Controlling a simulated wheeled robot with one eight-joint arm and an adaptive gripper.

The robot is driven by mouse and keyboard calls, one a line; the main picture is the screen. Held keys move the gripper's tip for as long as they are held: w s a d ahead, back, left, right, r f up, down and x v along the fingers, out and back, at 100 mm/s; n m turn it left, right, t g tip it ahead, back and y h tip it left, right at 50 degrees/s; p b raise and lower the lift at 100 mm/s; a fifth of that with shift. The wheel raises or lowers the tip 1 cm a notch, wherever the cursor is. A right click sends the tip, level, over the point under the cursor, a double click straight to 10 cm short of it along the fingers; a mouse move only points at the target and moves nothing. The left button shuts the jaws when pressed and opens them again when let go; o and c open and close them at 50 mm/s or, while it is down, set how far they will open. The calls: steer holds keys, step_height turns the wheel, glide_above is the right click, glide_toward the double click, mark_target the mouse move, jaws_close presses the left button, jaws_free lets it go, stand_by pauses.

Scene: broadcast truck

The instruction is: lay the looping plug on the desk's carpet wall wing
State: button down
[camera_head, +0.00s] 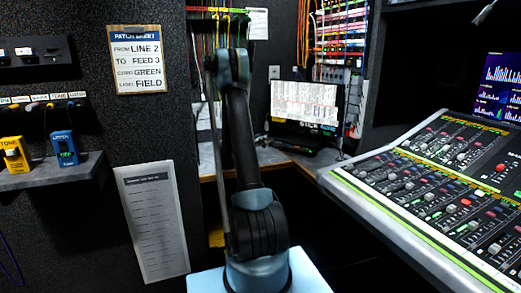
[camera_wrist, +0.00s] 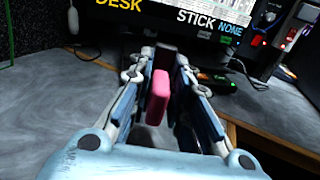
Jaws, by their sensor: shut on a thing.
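In the wrist view, my gripper (camera_wrist: 165,62) is shut on a pink block-shaped piece, the looping plug (camera_wrist: 158,97), held between its two fingers above the desk. Any cord or far end of the plug is hidden. The grey desk top (camera_wrist: 50,105) spreads below and to the left of the fingers, and this left part, running towards the dark wall, looks like the carpet wall wing. In the head view, the desk (camera_head: 206,158) shows left of and behind my arm. My gripper and the plug are hidden there behind my arm.
A monitor (camera_head: 305,105) stands at the back of the desk, with dark items in front of it. The mixing console (camera_head: 420,195) fills the right. A shelf (camera_head: 60,175) with yellow and blue boxes is at left. The desk's left part is largely bare.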

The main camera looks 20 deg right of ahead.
mark_target(263, 146)
steer(key=shift+f, duration=2)
steer(key=shift+f, duration=0.1)
steer(key=c, duration=1.5)
jaws_free()
